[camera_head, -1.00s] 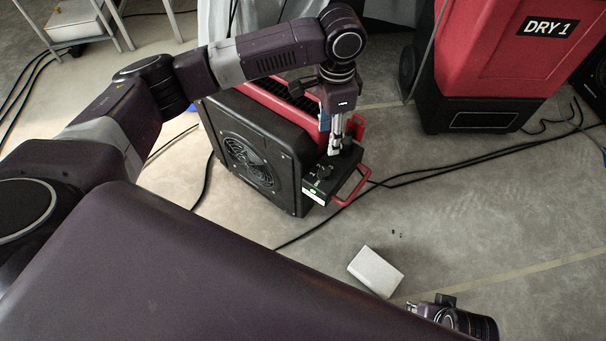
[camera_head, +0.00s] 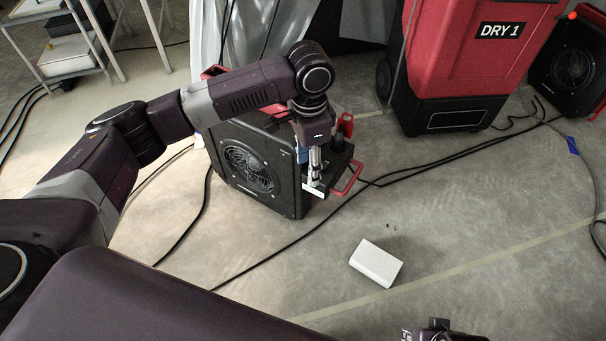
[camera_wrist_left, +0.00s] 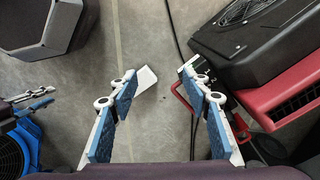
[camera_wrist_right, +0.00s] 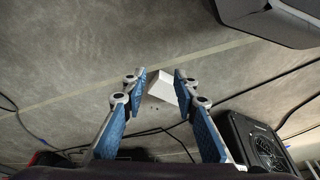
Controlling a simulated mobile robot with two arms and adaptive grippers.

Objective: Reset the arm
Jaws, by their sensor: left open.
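My left arm reaches in from the left in the head view. Its gripper (camera_head: 314,178) points down in front of the control-panel end of a black-and-red fan unit (camera_head: 250,165). In the left wrist view the left gripper's blue-padded fingers (camera_wrist_left: 160,85) are spread, with nothing between them but floor and a white box (camera_wrist_left: 147,77) beyond. My right gripper (camera_head: 440,332) shows only partly at the bottom edge of the head view. In the right wrist view its fingers (camera_wrist_right: 158,85) are apart and empty, with the white box (camera_wrist_right: 163,88) beyond them on the floor.
A red dehumidifier marked DRY 1 (camera_head: 470,70) stands at the upper right, with another black fan (camera_head: 570,65) beside it. Black cables (camera_head: 430,163) cross the floor. The white box also lies in the head view (camera_head: 376,263). A shelf (camera_head: 65,55) stands at the upper left.

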